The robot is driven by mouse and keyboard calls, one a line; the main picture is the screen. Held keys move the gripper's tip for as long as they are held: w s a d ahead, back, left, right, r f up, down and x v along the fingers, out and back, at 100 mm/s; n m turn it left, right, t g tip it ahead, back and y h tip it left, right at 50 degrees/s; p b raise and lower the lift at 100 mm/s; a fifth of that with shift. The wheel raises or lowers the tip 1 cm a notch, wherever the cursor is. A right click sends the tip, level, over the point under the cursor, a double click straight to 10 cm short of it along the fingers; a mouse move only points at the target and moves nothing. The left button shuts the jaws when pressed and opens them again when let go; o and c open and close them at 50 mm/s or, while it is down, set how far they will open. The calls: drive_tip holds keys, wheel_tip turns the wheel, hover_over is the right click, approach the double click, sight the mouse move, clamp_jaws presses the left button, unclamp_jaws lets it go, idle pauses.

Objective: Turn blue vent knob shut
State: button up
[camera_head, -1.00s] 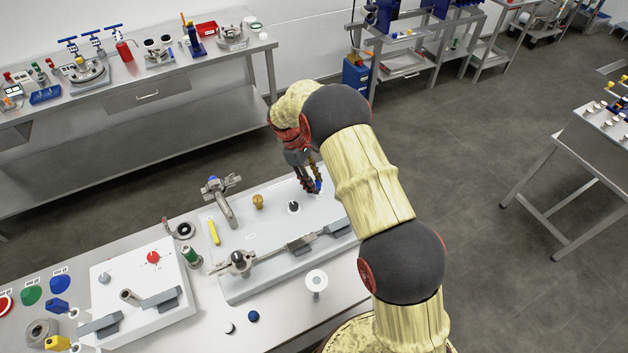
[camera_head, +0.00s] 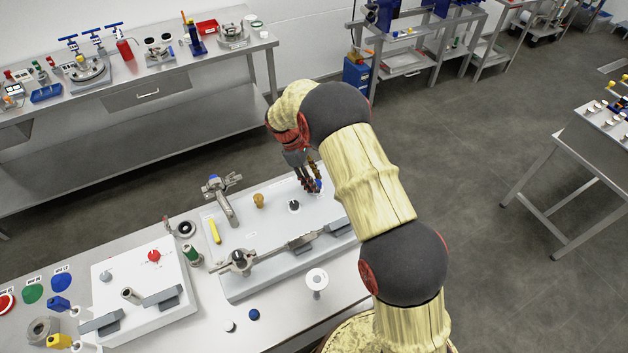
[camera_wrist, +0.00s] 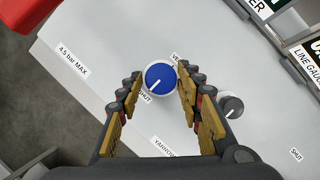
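The blue vent knob (camera_wrist: 160,78) is a round knob with a white pointer line, on a pale panel. Its line points lower left in the wrist view, toward a label reading SHUT (camera_wrist: 145,98). My gripper (camera_wrist: 160,73) has one finger on each side of the knob. The fingers stand apart with narrow gaps beside it; I cannot tell whether either finger touches it. In the head view my gripper (camera_head: 312,185) points down at the panel's far right part, and the blue knob (camera_head: 318,185) shows partly beside the fingertips.
A black-and-grey knob (camera_wrist: 231,105) sits close to the right finger; it also shows in the head view (camera_head: 294,206). A brown knob (camera_head: 259,200), a yellow handle (camera_head: 214,230) and metal valves stand left on the panel. A red object (camera_wrist: 25,12) lies at the wrist view's corner.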

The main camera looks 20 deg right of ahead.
drive_tip(key=o, duration=0.3)
drive_tip(key=v, duration=1.2)
drive_tip(key=shift+f, duration=0.15)
